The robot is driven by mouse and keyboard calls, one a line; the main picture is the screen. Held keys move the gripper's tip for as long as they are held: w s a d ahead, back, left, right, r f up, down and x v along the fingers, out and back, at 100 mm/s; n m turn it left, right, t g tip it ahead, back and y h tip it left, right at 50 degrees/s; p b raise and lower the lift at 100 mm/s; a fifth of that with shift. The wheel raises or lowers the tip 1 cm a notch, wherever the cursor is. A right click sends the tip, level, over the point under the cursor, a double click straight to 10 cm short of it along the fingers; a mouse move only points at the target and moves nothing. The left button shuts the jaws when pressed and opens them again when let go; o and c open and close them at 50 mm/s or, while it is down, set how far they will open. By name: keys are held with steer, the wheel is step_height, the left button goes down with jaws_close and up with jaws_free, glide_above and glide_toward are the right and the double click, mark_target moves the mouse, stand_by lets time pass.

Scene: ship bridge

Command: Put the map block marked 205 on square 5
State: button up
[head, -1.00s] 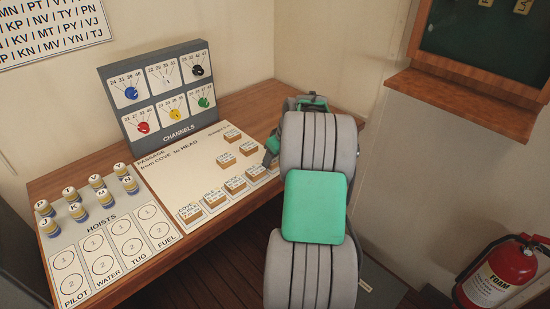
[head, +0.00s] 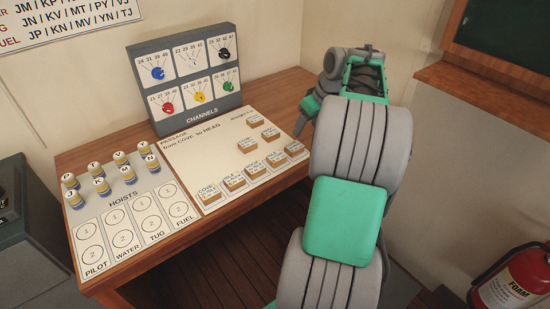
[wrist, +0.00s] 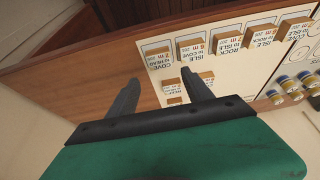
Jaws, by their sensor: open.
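Several small wooden map blocks with white printed tops stand on the white passage chart (head: 190,150). In the head view, a front row runs from the block labelled COVE (head: 208,191) to a block at the right end (head: 294,148). Others stand behind, including one block (head: 247,146) and another (head: 270,133). Their numbers are too small to read surely, so I cannot tell which is 205 or which square is 5. My gripper (wrist: 160,77) is open and empty. In the wrist view its fingers are beside the chart's end, close to the blocks (wrist: 190,50).
The channels panel (head: 190,80) with coloured dials stands behind the chart. Left is the hoists board (head: 130,205) with several lettered cylinders (head: 100,185). A wooden ledge (head: 480,100) juts from the right wall, and a red extinguisher (head: 510,280) stands at lower right.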

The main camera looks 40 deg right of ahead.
steer(key=s+a, duration=0.3)
steer(key=a, duration=2.5)
steer(key=s+a+f+g, duration=0.1)
steer(key=s+a+f, duration=0.4)
steer(key=s, duration=0.5)
steer(key=a, duration=0.2)
steer(key=shift+a, duration=0.4)
